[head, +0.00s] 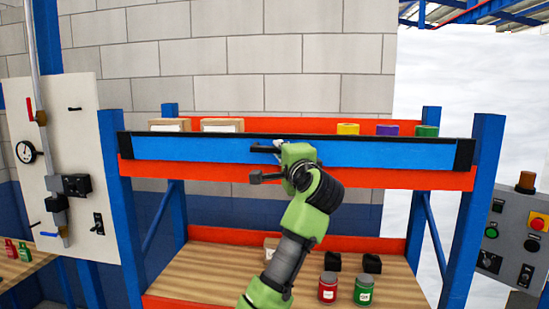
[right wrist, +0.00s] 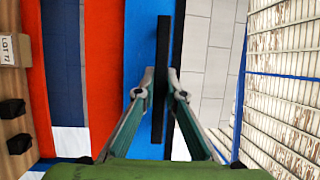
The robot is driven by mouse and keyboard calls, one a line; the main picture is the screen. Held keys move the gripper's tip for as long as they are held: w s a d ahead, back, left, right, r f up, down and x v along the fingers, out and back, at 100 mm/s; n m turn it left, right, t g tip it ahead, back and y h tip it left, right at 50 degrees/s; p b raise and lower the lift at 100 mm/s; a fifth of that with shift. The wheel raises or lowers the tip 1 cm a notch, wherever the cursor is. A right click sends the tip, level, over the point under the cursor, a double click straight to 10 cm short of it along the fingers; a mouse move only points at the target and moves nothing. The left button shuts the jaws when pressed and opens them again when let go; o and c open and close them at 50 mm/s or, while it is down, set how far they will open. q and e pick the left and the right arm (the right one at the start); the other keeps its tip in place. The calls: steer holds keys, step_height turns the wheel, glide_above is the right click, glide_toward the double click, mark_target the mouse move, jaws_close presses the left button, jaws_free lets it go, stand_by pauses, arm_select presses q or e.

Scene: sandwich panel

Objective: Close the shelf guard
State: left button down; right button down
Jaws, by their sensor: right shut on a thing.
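The shelf guard (head: 200,149) is a long blue panel with a black top rim and black ends. It spans the front of the upper shelf, just above the orange beam (head: 390,179). My right gripper (head: 256,163) is at the guard's front, left of its middle. The blue face of the guard (right wrist: 136,40) shows beside the rim. My left gripper is not in view.
Behind the guard stand boxes (head: 222,125) and yellow (head: 348,129), purple (head: 387,130) and green (head: 426,131) items. Red (head: 327,289) and green (head: 363,291) cans stand on the lower shelf. Blue uprights (head: 474,200) flank the rack. A control box (head: 515,238) is at right.

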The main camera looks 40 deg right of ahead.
steer(key=shift+w+d+r+g, duration=0.15)
steer(key=shift+r+g, duration=0.15)
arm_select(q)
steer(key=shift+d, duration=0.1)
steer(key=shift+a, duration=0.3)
arm_select(e)
steer(key=shift+r, duration=0.1)
steer(key=c, duration=2.2)
jaws_free()
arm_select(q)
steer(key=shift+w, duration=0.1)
arm_select(e)
steer(key=shift+o, duration=0.6)
steer(key=shift+w+d+g, duration=0.1)
steer(key=shift+w+g, duration=0.05)
steer(key=shift+g, duration=0.15)
steer(key=shift+y, duration=0.3)
steer(key=v, duration=1.2)
steer(key=shift+f, duration=0.3)
